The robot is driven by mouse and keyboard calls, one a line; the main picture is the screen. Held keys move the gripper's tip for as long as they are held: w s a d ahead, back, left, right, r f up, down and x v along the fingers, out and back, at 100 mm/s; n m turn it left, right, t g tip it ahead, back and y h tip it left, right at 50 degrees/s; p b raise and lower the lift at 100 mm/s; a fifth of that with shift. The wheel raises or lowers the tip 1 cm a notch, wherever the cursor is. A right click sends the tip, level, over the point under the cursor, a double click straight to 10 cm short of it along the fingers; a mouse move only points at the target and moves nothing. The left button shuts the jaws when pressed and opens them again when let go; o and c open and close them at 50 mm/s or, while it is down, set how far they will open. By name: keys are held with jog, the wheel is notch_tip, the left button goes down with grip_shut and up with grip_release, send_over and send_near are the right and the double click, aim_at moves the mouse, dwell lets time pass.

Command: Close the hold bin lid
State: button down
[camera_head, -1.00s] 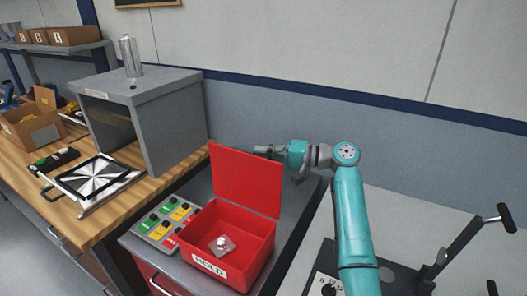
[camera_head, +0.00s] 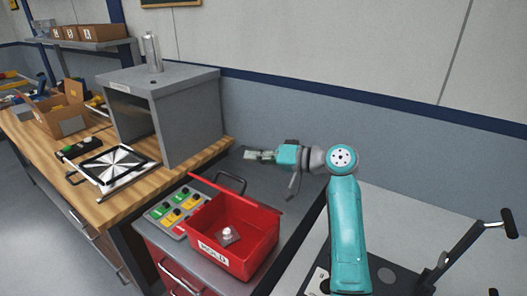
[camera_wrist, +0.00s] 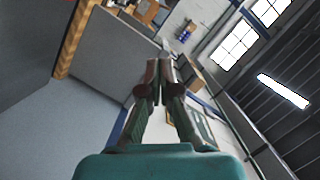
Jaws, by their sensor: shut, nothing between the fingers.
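The red hold bin (camera_head: 246,254), labelled HOLD, sits on the grey cart top. Its red lid (camera_head: 236,193) shows nearly edge-on as a thin strip along the bin's back, tilted forward and partly open. A dark handle (camera_head: 232,181) shows just behind the strip. A small metal part (camera_head: 228,234) lies inside the bin, still visible. My gripper (camera_head: 250,154) is behind the bin, above the back of the cart, apart from the lid. In the wrist view my gripper (camera_wrist: 158,68) has its fingers together and empty; the bin is not seen there.
A panel of coloured blocks (camera_head: 172,210) lies left of the bin. A grey open-fronted box (camera_head: 188,117) with a metal cylinder (camera_head: 152,52) on top stands on the wooden bench. A patterned plate (camera_head: 107,167) lies before it. The cart top right of the bin is clear.

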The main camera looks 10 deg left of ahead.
jog(key=s+a+f+n, duration=0.1)
jog(key=s, duration=0.1)
jog(key=s+a+f+n+t, duration=0.1)
jog(key=s+n, duration=0.1)
jog(key=s, duration=0.1)
jog(key=s+f+n+h, duration=0.1)
jog(key=s, duration=0.2)
jog(key=shift+a, duration=0.4)
jog(key=s+a+f+n+t+h, duration=0.1)
jog(key=s+a+f+n+t, duration=0.1)
jog(key=s+f+n, duration=0.3)
jog(key=shift+s+a+f, duration=0.2)
jog(key=shift+s+f, duration=0.5)
jog(key=shift+f, duration=1.1)
jog(key=shift+f, duration=0.1)
jog(key=s+d+r, duration=0.4)
jog(key=d+r, duration=0.2)
jog(key=d, duration=0.2)
jog(key=shift+s+d+r, duration=0.25)
jog(key=shift+d+r, duration=0.1)
jog(key=shift+r, duration=0.05)
